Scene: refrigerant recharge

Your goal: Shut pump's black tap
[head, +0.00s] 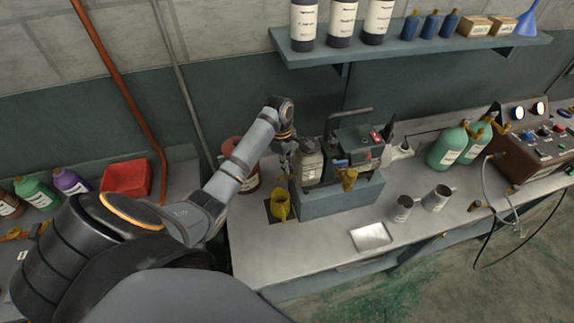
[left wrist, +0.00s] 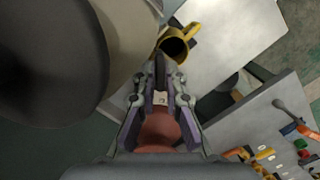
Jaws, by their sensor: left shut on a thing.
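The pump (head: 355,145) is a dark green machine with a black handle, standing on a teal block on the bench. My left gripper (head: 287,152) is at the pump's left end, beside its pale rounded tank (head: 311,165). In the left wrist view the fingers (left wrist: 160,92) are closed on a small part, with a thin black lever, the black tap (left wrist: 160,68), showing beyond the tips. The gripper hides most of the tap, so its exact angle cannot be told. A yellow jug (head: 280,203) stands below the gripper and shows in the wrist view (left wrist: 176,44). My right gripper is out of view.
A red-brown canister (head: 243,165) stands behind my left forearm. Green cylinders (head: 447,146) stand farther right. A shelf (head: 420,48) with bottles hangs above.

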